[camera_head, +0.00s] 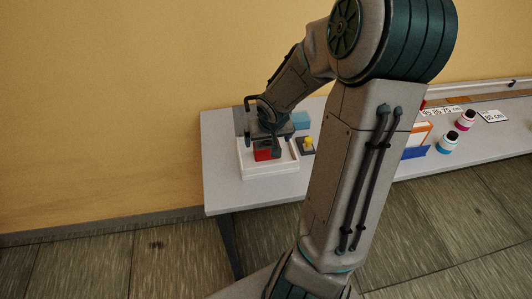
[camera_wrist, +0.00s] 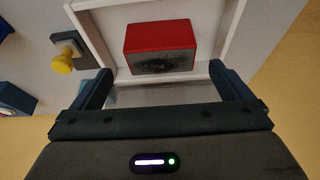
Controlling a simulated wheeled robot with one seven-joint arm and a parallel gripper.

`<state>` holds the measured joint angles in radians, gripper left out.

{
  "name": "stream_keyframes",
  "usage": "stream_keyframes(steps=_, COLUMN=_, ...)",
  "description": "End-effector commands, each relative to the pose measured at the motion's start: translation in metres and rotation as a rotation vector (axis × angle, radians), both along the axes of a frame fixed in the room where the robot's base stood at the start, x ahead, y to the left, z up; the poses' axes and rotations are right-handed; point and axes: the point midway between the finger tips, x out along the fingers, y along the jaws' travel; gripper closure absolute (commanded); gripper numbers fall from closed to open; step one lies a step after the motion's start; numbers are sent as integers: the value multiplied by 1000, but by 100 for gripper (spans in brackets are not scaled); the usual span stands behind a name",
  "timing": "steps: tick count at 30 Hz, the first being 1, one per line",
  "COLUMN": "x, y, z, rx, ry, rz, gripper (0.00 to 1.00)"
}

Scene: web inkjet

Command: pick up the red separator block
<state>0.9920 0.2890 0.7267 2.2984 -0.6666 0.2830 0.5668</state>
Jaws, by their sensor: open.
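The red separator block (camera_wrist: 160,38) lies inside a white tray (camera_wrist: 112,14), with a dark smudged face toward the wrist camera. In the head view the red block (camera_head: 264,155) is partly hidden by my gripper (camera_head: 270,143), which hangs over the white tray (camera_head: 262,172). In the wrist view my gripper (camera_wrist: 160,82) is open, its two dark fingers set wider than the block. The block is beyond the fingertips, with a visible gap and no contact.
A yellow knob (camera_wrist: 63,63) on a dark base stands beside the tray. Bottles (camera_head: 465,121), a blue block (camera_head: 415,152) and label cards (camera_head: 493,116) are farther right on the grey table (camera_head: 222,195).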

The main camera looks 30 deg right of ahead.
Motion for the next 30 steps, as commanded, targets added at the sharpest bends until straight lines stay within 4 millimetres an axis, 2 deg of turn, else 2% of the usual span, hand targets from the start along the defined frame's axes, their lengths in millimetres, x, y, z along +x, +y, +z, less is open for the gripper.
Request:
stream_keyframes(steps=1, x=1, y=1, z=-12, rx=2, ry=2, rz=2, gripper=2)
stream_keyframes(steps=3, x=3, y=1, z=-23, rx=2, ry=2, rz=3, gripper=2)
stream_keyframes(steps=7, x=8, y=0, z=-38, rx=2, ry=0, rz=1, gripper=2)
stream_keyframes(steps=18, x=12, y=-2, z=-43, rx=0, ry=-1, rz=-1, gripper=2)
stream_keyframes(steps=24, x=12, y=-2, z=-43, rx=0, ry=0, rz=-1, gripper=56)
stream_keyframes(steps=30, x=12, y=-2, z=-42, rx=0, ry=-1, rz=-1, gripper=55)
